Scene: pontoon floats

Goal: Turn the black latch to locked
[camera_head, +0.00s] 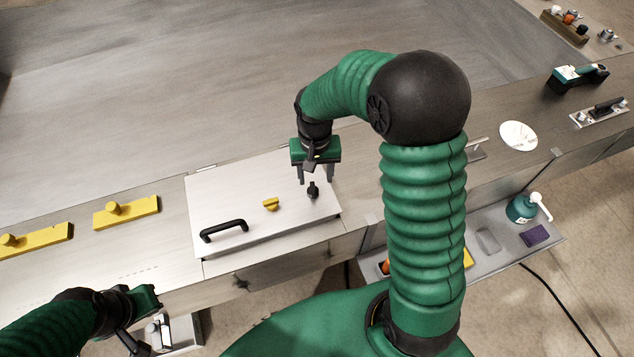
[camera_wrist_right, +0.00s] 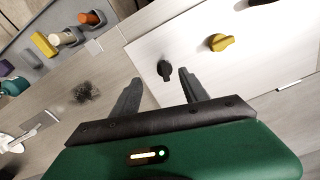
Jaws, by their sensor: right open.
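The black latch (camera_head: 313,190) is a small knob on the white panel (camera_head: 225,195), near its right side. In the wrist view the black latch (camera_wrist_right: 164,70) shows just beyond the gap between my right fingertips, with no finger touching it that I can see. My right gripper (camera_head: 316,180) is open and points down over the panel; its two fingers also show in the wrist view (camera_wrist_right: 160,77). A yellow latch (camera_head: 271,204) sits left of the black one and also shows in the wrist view (camera_wrist_right: 220,42). My left gripper (camera_head: 146,299) is low at the left, its jaws unclear.
A black bar handle (camera_head: 224,230) stands on the panel's front left. Yellow blocks with knobs (camera_head: 127,211) lie left of the panel. A white disc (camera_head: 518,136) lies on the counter at right. A lower grey tray (camera_head: 490,240) holds a green pump bottle (camera_head: 522,208).

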